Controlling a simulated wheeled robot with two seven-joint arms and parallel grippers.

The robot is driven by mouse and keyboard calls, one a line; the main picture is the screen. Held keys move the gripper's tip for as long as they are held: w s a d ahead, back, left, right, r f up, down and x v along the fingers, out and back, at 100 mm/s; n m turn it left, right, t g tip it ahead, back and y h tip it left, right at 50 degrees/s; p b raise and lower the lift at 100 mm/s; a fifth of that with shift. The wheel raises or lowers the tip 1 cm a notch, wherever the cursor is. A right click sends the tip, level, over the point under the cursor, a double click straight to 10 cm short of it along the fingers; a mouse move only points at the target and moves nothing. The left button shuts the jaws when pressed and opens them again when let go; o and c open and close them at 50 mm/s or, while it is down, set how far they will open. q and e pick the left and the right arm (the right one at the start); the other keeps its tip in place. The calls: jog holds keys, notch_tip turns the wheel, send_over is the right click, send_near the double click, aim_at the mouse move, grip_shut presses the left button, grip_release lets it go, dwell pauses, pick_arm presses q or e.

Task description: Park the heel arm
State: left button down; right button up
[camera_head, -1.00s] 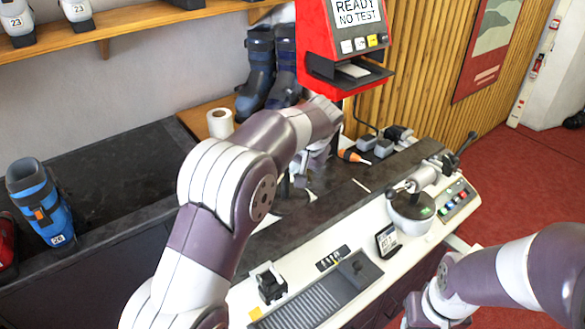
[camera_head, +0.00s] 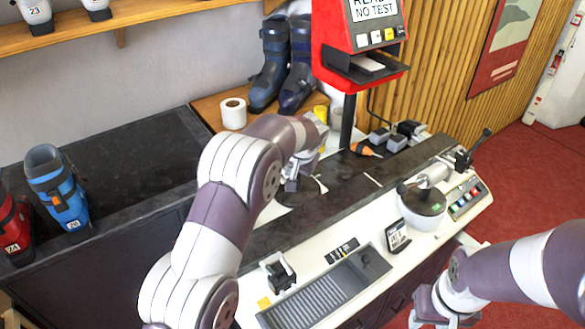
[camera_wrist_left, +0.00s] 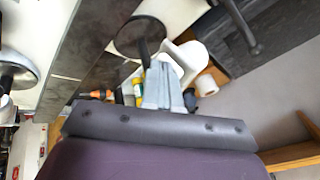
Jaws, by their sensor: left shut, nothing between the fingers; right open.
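My left gripper (camera_head: 293,184) is shut and empty, low over the dark round plate (camera_head: 298,194) on the bench. In the left wrist view its grey fingers (camera_wrist_left: 165,88) are together, just short of the dark disc (camera_wrist_left: 140,38), with a dark bar reaching from it towards them. I cannot tell whether they touch this bar, or whether it is the heel arm. A silver cylinder with a black lever (camera_head: 434,177) sits on a round turntable (camera_head: 423,204) at the bench's right. My right gripper (camera_head: 436,312) is open and empty at the lower edge, in front of the bench.
The red tester unit (camera_head: 332,40) stands on a black post behind the left gripper. A paper roll (camera_head: 233,114), dark boots (camera_head: 270,65) and an orange-handled tool (camera_head: 362,150) are nearby. A small sign (camera_head: 397,236) and a ribbed treadle (camera_head: 325,290) lie along the front.

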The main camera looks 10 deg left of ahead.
pick_arm(q)
jog(key=w+a+m+p, duration=0.1)
jog(key=a, duration=0.8)
jog(key=shift+w+a+h+p, duration=0.3)
jog(key=shift+a+p, duration=0.05)
jog(key=shift+a, duration=0.05)
jog(key=shift+r, duration=0.15)
